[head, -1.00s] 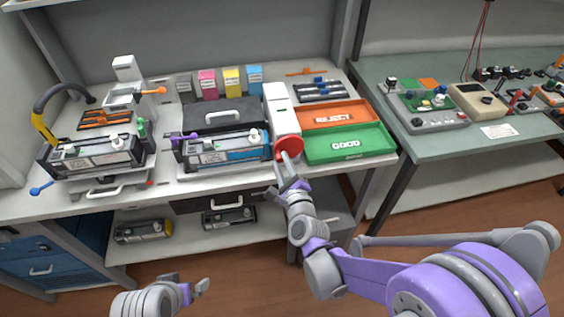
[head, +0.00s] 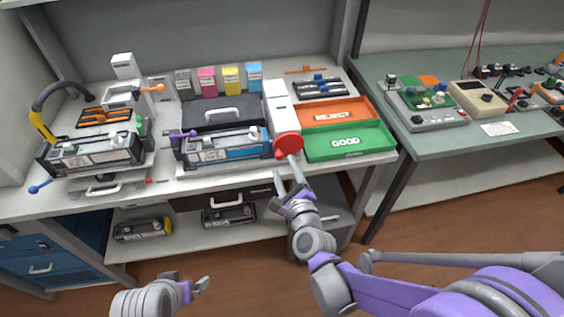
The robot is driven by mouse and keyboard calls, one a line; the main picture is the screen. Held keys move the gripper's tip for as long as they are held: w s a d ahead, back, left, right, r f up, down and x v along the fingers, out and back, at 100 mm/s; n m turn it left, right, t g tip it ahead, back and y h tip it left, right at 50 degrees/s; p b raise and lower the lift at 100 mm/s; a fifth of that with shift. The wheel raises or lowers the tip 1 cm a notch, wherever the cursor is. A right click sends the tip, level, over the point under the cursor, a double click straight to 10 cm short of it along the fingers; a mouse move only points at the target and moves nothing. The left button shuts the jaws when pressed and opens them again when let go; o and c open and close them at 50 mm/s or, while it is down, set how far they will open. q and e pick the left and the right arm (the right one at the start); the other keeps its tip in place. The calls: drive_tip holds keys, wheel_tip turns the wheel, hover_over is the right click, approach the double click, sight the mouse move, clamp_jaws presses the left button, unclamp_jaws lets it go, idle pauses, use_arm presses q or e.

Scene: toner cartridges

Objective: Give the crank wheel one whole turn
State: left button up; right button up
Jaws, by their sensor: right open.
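The crank wheel is a red disc (head: 284,141) on the front of a tall white unit (head: 281,105) near the table's front edge. My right gripper (head: 287,174) is open just below and in front of the wheel. One of its fingers reaches up to the wheel's lower edge; I cannot tell whether it touches. The wheel's handle cannot be made out clearly. My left gripper (head: 196,289) is low at the bottom of the view, away from the table, and its jaws are too unclear to judge.
A cartridge with a blue front (head: 228,147) stands left of the wheel. A green GOOD tray (head: 375,138) and an orange REJECT tray (head: 360,109) lie right of it. A drawer (head: 262,193) and a lower shelf are under the tabletop. The floor in front is clear.

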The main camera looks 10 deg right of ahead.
use_arm(q)
drive_tip(key=shift+f, duration=0.1)
use_arm(e)
drive_tip(key=s, duration=0.7)
drive_tip(key=shift+d+r, duration=0.3)
drive_tip(key=shift+d, duration=0.1)
